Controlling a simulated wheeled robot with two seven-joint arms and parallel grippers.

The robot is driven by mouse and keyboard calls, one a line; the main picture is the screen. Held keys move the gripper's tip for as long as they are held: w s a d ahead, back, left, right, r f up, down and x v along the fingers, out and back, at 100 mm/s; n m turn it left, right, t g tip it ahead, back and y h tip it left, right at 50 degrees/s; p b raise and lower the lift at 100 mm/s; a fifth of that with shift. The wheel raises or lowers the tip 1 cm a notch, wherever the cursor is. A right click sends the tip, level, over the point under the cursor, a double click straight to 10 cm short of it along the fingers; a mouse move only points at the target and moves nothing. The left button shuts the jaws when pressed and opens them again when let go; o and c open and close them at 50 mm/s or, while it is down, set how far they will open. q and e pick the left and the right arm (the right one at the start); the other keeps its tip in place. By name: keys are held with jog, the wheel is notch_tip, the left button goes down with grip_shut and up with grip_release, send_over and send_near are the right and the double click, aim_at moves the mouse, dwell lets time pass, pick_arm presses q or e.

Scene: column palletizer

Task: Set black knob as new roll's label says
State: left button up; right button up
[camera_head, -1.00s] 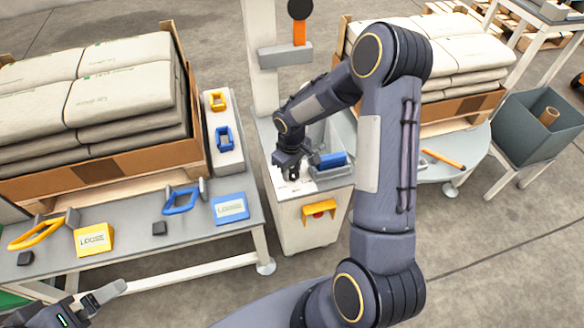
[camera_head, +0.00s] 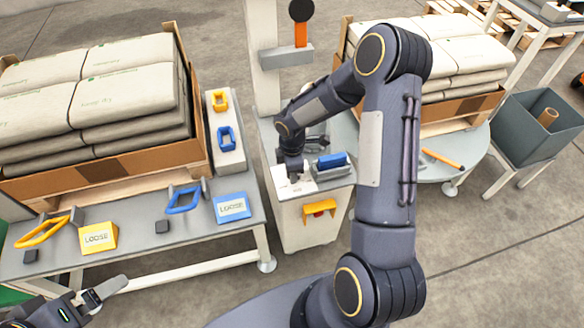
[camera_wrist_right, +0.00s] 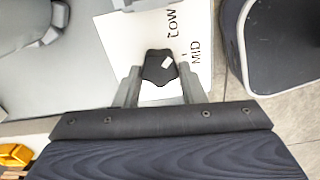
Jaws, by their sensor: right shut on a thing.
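The black knob (camera_wrist_right: 158,67) sits on a white panel (camera_wrist_right: 112,40) and shows a white mark on its upper right side. The panel reads LOW (camera_wrist_right: 172,24) and MID (camera_wrist_right: 196,51) beside the knob; other lettering is hidden or out of view. My right gripper (camera_wrist_right: 160,84) has its two fingers on either side of the knob, shut on it. In the head view the right gripper (camera_head: 293,178) covers the knob on the panel (camera_head: 280,185). My left gripper (camera_head: 104,292) is at the lower left, away from the panel; its jaw gap is unclear. I see no roll label.
A blue block (camera_head: 332,160) lies beside the panel, with a yellow handle (camera_head: 319,208) on the cabinet front below. The left table holds blue (camera_head: 232,207) and yellow (camera_head: 98,237) LOOSE boxes. A grey bin (camera_head: 530,146) at right holds a brown tube (camera_head: 548,117).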

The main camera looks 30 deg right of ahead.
jog(key=shift+n+p, duration=0.3)
jog(key=shift+n, duration=1)
jog(key=o, duration=1)
notch_tip(320, 180, up, 8)
jog(key=shift+f+p, duration=0.1)
jog(key=shift+p, duration=0.5)
